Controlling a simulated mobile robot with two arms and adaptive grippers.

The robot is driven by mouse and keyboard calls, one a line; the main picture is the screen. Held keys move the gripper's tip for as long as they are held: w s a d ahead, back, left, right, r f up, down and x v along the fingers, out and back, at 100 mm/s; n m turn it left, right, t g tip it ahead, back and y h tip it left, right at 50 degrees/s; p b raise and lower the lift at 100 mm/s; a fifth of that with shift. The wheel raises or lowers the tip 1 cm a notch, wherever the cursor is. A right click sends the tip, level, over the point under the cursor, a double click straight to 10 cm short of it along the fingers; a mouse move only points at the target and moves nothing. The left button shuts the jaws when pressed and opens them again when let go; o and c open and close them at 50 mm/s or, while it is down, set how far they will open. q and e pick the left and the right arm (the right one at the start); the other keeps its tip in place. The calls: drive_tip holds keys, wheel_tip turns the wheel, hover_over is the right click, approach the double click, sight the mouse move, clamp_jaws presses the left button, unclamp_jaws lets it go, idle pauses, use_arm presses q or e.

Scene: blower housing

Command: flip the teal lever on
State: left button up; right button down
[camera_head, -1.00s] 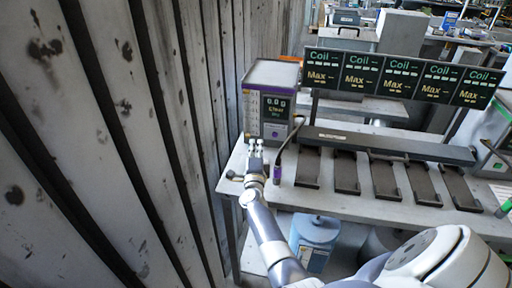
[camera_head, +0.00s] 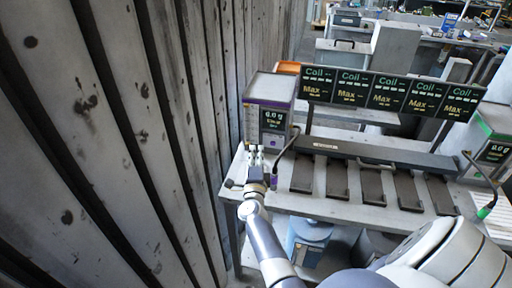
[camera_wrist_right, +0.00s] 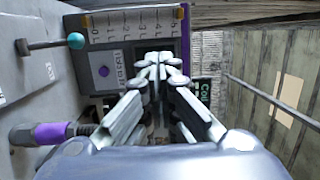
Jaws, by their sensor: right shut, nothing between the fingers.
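The teal lever shows in the right wrist view as a thin metal rod with a teal ball tip (camera_wrist_right: 75,40), running sideways from a small mount on the pale table at the upper left. In the head view the lever (camera_head: 232,184) is a small grey shape at the table's left end, its teal tip not discernible. My right gripper (camera_head: 256,152) is shut and empty, in front of the purple-trimmed meter and to the right of the lever. Its fingers meet in the right wrist view (camera_wrist_right: 158,62), apart from the lever. My left gripper is not in view.
The purple-trimmed meter (camera_head: 268,92) stands behind the gripper. A purple-handled probe (camera_wrist_right: 50,133) lies close by on a cable. Several dark plates (camera_head: 338,181) and coil displays (camera_head: 387,92) are to the right. A plank wall (camera_head: 130,120) bounds the left side.

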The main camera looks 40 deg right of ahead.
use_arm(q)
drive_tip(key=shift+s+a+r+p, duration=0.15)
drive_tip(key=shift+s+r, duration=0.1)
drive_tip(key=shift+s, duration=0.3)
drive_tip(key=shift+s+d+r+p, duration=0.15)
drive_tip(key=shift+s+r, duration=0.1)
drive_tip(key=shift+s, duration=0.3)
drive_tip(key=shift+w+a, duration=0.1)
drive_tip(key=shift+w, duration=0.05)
